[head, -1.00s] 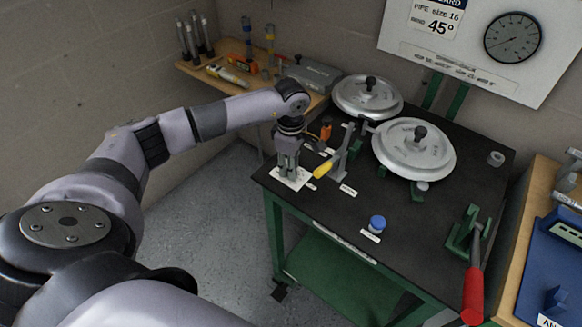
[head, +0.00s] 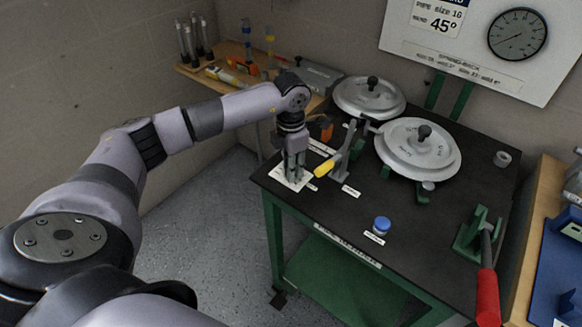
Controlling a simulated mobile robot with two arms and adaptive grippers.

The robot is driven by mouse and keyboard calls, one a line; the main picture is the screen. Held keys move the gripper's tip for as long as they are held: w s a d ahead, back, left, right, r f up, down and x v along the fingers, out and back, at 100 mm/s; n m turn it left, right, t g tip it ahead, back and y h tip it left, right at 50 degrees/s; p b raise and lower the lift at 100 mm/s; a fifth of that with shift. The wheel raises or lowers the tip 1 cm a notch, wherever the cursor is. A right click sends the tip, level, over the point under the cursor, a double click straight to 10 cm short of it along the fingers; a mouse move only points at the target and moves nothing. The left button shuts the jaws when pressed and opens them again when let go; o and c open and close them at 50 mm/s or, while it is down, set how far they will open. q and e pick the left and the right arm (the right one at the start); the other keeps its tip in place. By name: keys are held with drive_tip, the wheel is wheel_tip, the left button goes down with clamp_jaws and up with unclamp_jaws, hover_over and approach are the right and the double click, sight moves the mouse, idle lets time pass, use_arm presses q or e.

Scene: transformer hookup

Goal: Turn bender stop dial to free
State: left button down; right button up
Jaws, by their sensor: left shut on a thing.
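My left gripper (head: 293,176) points straight down at the left front part of the black bench top (head: 335,225). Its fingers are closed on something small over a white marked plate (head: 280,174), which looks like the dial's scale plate. The dial itself is hidden by the fingers, so its pointer and setting cannot be read. My right gripper is not in view.
A lever with a yellow grip (head: 327,167) stands just right of the gripper. Two silver discs (head: 418,145) with black knobs sit behind. A blue knob (head: 382,224) is near the front edge, and a red-handled lever (head: 487,296) is at the right.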

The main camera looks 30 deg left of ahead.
use_arm(q)
drive_tip(key=n, duration=0.5)
drive_tip(key=shift+n+b, duration=0.3)
drive_tip(key=shift+b, duration=0.1)
drive_tip(key=n, duration=0.4)
drive_tip(key=shift+r+n, duration=0.1)
drive_tip(key=shift+n, duration=0.3)
drive_tip(key=shift+w+n, duration=0.1)
drive_tip(key=shift+n, duration=0.2)
drive_tip(key=c, duration=1.3)
unclamp_jaws()
wheel_tip(320, 180, up, 12)
drive_tip(key=shift+f, duration=0.1)
